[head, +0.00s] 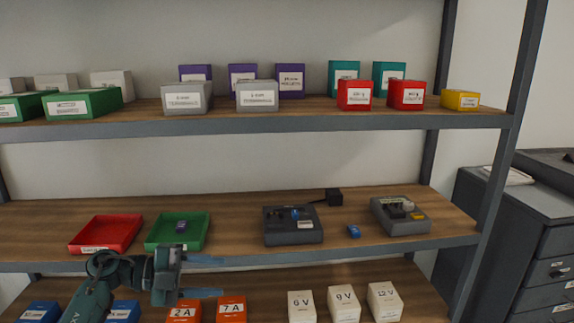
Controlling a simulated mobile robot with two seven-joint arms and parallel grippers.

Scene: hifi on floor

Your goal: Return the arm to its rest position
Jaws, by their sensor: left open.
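My left arm (98,290) comes in from the lower left in the head view. Its gripper (207,277) points right, in front of the middle shelf's front edge and above the bottom shelf's boxes. The two fingers are apart, one above the other, with nothing seen between them. A green tray (160,244) lies on the middle shelf just behind the gripper, with a small dark blue part (181,226) in it. A red tray (105,232) beside it looks empty. My right gripper is not in view.
Grey devices (293,235) (412,228) and a small blue part (354,231) are on the middle shelf. Orange boxes (232,308) and white boxes (343,304) stand on the bottom shelf. Boxes line the top shelf (320,108). A dark cabinet (535,240) stands at right.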

